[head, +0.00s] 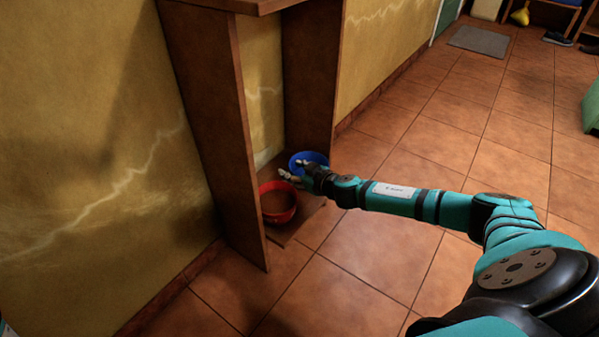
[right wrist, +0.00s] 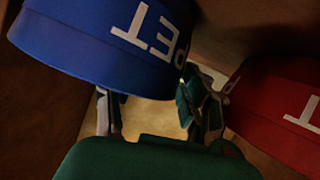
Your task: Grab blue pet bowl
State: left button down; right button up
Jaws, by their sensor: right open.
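The blue pet bowl (head: 316,157) stands on the low wooden base inside a narrow brown stand, behind the red bowl. My right gripper (head: 293,170) is open at the blue bowl's near side, its fingertips over the gap between the two bowls. In the right wrist view the blue bowl (right wrist: 95,42) fills the upper left, with white letters upside down. The fingers of my right gripper (right wrist: 152,100) show just below it; one fingertip is partly hidden by the bowl. I cannot tell whether they touch it. My left gripper is not in view.
A red bowl (head: 280,214) with brown contents stands close in front of the blue one; it also shows in the right wrist view (right wrist: 275,110). Upright brown panels (head: 215,120) flank the bowls, under a wooden top (head: 235,5). The tiled floor (head: 395,150) to the right is clear.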

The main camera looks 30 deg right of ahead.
jog(key=shift+w+f, duration=0.1)
jog(key=shift+w, duration=0.4)
jog(key=shift+s, duration=0.1)
grip_shut()
